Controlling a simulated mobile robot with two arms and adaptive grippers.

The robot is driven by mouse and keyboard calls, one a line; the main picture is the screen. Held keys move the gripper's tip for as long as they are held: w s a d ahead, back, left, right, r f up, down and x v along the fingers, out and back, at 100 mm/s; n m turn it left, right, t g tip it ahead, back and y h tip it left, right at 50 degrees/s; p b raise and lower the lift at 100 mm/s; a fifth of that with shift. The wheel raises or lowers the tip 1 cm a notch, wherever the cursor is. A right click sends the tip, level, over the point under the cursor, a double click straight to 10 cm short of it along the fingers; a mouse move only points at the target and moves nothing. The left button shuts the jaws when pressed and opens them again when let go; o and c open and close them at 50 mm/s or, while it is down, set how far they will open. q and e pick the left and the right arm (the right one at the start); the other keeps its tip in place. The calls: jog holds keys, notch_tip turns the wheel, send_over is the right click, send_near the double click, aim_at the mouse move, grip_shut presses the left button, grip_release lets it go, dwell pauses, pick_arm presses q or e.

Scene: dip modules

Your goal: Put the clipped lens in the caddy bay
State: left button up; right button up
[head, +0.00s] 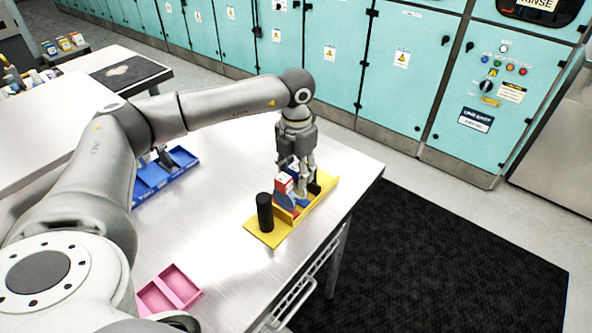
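A yellow caddy (256,229) lies on the metal table near its right edge. A black cylinder (265,212) stands upright at its near end. A red-and-white block (284,183) and a blue piece with a rounded edge (285,201) are at its middle, and a dark upright part is at its far end. My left gripper (303,188) points down over the caddy's middle, close beside these pieces. Its fingertips are partly lost among them, so I cannot tell whether it holds anything. I cannot single out the clipped lens for certain. My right gripper is not in view.
A blue tray (150,176) with a grey item stands at the table's back left. The table between the trays and caddy is clear. A black floor mat (440,260) lies beyond the right edge.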

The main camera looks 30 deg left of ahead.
pick_arm(q)
jog(key=shift+o, duration=0.4)
jog(key=shift+r, duration=0.1)
jog(key=shift+r, duration=0.5)
notch_tip(320, 180, up, 11)
jog(key=b, duration=0.3)
jog(key=shift+r, duration=0.2)
